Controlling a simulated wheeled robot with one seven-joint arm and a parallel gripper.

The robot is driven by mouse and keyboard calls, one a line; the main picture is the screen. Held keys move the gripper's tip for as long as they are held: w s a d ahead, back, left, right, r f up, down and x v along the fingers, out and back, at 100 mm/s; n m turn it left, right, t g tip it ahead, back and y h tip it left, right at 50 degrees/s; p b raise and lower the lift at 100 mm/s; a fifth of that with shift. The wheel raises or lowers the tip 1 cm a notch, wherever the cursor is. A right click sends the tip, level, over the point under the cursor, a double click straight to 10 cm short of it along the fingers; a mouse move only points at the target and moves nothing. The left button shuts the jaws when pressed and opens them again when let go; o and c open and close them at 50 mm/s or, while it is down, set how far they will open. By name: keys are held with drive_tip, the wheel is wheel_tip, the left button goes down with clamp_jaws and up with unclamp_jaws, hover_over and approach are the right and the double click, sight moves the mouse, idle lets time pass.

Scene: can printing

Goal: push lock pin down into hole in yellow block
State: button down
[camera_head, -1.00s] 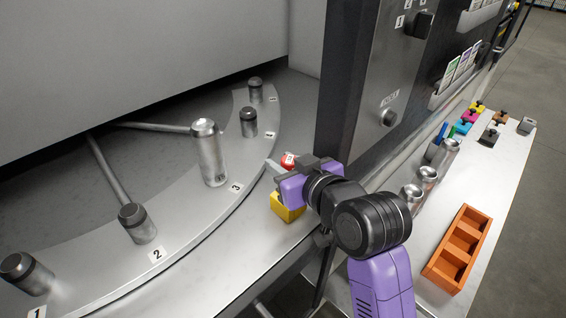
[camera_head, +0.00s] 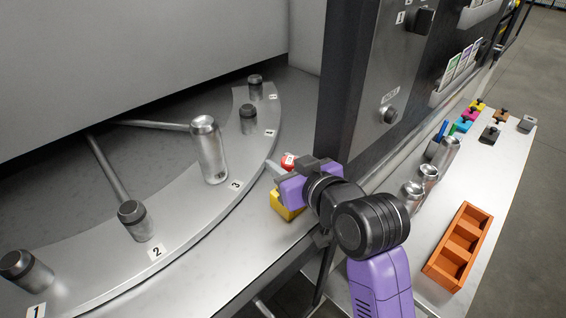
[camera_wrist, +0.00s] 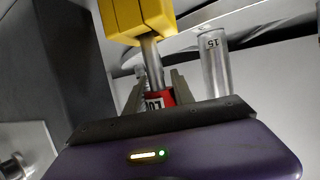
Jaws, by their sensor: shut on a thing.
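The yellow block (camera_head: 285,207) sits at the edge of the metal deck, partly hidden behind my gripper. My gripper (camera_head: 281,167) is just above it, shut on the red head of the lock pin (camera_head: 289,158). In the wrist view, the fingers (camera_wrist: 157,88) stand on both sides of the red labelled head (camera_wrist: 155,98). The pin's bare metal shaft (camera_wrist: 151,62) runs from the head to the yellow block (camera_wrist: 139,19). A length of shaft shows between head and block. The hole itself is hidden, so how deep the tip sits cannot be told.
A curved metal track (camera_head: 190,215) with numbered posts and a can (camera_head: 208,150) at position 3 lies left. A dark upright panel with a knob (camera_head: 390,115) stands close behind my gripper. The right side table holds cans, coloured blocks and an orange tray (camera_head: 458,247).

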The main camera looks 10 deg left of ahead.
drive_tip(key=shift+f+b, duration=1.35)
drive_tip(key=shift+f, duration=0.9)
drive_tip(key=c, duration=1)
unclamp_jaws()
drive_tip(key=shift+d, duration=0.1)
drive_tip(key=b+v, duration=0.1)
drive_tip(key=v, duration=0.6)
drive_tip(key=shift+s+d+r, duration=0.15)
drive_tip(key=shift+s+d, duration=0.05)
drive_tip(key=shift+s, duration=0.1)
